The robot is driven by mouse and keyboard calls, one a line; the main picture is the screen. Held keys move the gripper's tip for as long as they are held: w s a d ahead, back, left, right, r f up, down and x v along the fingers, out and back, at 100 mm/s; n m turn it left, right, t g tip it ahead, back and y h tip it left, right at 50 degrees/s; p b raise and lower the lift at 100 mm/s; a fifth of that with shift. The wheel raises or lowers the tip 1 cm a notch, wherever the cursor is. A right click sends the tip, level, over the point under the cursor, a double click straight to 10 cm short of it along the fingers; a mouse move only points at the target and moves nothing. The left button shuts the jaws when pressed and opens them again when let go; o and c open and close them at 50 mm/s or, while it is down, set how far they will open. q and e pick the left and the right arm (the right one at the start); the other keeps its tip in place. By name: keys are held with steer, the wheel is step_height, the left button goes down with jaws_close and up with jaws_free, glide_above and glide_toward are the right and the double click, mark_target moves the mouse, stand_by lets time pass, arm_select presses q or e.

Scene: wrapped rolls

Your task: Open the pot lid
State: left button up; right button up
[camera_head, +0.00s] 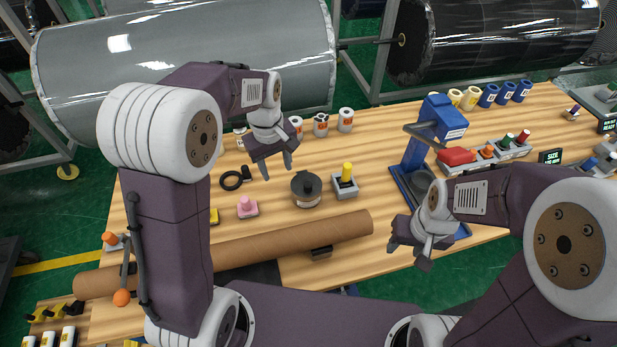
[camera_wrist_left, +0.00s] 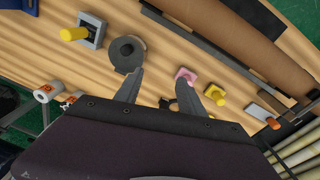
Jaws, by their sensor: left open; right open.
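The pot (camera_head: 307,198) stands on the wooden table, with a dark round lid (camera_head: 306,183) on top that has a knob in its middle. In the left wrist view the lid (camera_wrist_left: 127,52) shows from above, beyond the left fingertips and a little to the left. My left gripper (camera_head: 277,170) is open and empty, above the table to the upper left of the pot; its two fingers (camera_wrist_left: 158,82) show apart in the wrist view. My right gripper (camera_head: 409,258) is open and empty near the table's front edge, to the lower right of the pot.
A grey box with a yellow knob (camera_head: 345,182) stands just right of the pot. A pink button (camera_head: 247,207) is to its left and a long brown tube (camera_head: 290,240) lies in front. A blue press (camera_head: 418,150) stands further right. White rolls (camera_head: 320,125) are behind.

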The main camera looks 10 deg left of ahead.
arm_select(q)
steer(key=w+d+f, duration=0.1)
steer(key=w+d, duration=0.4)
steer(key=w, duration=0.2)
steer(key=p, duration=0.1)
glide_above(308, 184)
step_height(308, 184, down, 4)
steer(key=shift+s+f+m+g, duration=0.2)
steer(key=shift+f+m+g, duration=0.1)
steer(key=shift+f+g, duration=0.15)
step_height(308, 184, down, 8)
steer(key=shift+w+r+p, duration=0.1)
steer(key=shift+r+p, duration=0.05)
steer(key=shift+p, duration=0.95)
steer(key=shift+f, duration=0.3)
jaws_close()
